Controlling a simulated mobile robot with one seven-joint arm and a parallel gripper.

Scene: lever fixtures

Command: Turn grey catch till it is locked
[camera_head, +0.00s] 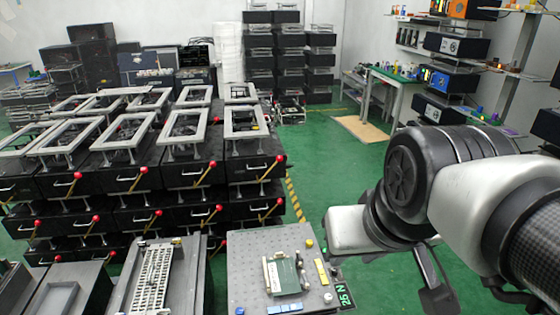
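A grey pegboard-like panel (250,247) lies at the bottom centre, with a dark label (345,296) reading "25 N" by its right edge. On it is a small fixture with a green plate (288,277) and a pale grey upright strip (272,276) at its left. I cannot tell for sure which part is the grey catch, or its angle. My arm comes in from the right. My gripper (436,292), dark and partly in view, hangs right of the panel, apart from it. Its fingertips are not clear, so its opening cannot be told.
Yellow blocks (322,272) and blue blocks (285,308) sit on the panel around the fixture. A tray with a white slotted rack (155,277) stands to its left. Stacked black units (130,175) with red-knobbed levers fill the left. Green floor (335,185) is open behind.

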